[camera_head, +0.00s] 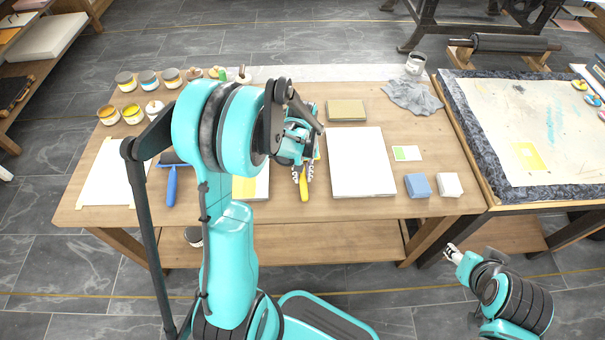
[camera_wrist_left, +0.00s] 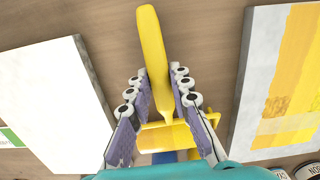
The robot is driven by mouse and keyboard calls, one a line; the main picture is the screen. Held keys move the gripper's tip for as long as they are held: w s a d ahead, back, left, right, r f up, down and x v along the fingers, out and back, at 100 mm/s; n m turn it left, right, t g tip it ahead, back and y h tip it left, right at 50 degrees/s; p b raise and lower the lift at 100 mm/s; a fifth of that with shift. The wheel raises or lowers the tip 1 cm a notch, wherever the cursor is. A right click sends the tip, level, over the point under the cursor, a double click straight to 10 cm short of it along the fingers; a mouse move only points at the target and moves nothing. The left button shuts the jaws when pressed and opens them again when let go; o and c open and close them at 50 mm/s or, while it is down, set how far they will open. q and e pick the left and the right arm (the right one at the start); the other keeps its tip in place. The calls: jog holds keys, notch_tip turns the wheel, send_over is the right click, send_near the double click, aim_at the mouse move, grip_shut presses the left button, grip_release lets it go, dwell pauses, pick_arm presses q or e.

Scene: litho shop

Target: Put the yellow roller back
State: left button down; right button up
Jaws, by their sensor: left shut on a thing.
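The yellow roller has a long yellow handle (camera_head: 304,188) that points toward the front edge of the table, between a print with a yellow patch and a white slab. In the left wrist view, the roller's handle (camera_wrist_left: 153,55) runs between the fingers, with its yellow drum lower down. My left gripper (camera_head: 303,172) is shut on the roller low over the table; I cannot tell whether the roller touches the tabletop. My forearm hides part of the table. My right gripper (camera_head: 454,252) is in front of the table, away from the roller; its fingers are too small to judge.
The white slab (camera_head: 361,165) lies right of the roller, the yellow-patched print (camera_head: 245,188) left. A blue-handled roller (camera_head: 172,188) lies farther left. Several paint jars (camera_head: 132,114) stand back left. Blue (camera_head: 418,185) and white (camera_head: 449,185) blocks sit front right. A litho press bed (camera_head: 480,130) adjoins at right.

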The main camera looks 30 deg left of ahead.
pick_arm(q)
jog(key=c, duration=1.3)
grip_release()
notch_tip(320, 180, up, 12)
jog(key=s+d+r+m+t, duration=0.4)
jog(key=s+d+m+t, duration=0.3)
jog(key=s+d, duration=0.2)
jog(key=shift+s+d+r, duration=0.3)
jog(key=shift+s+d, duration=0.05)
jog(key=shift+s, duration=0.75)
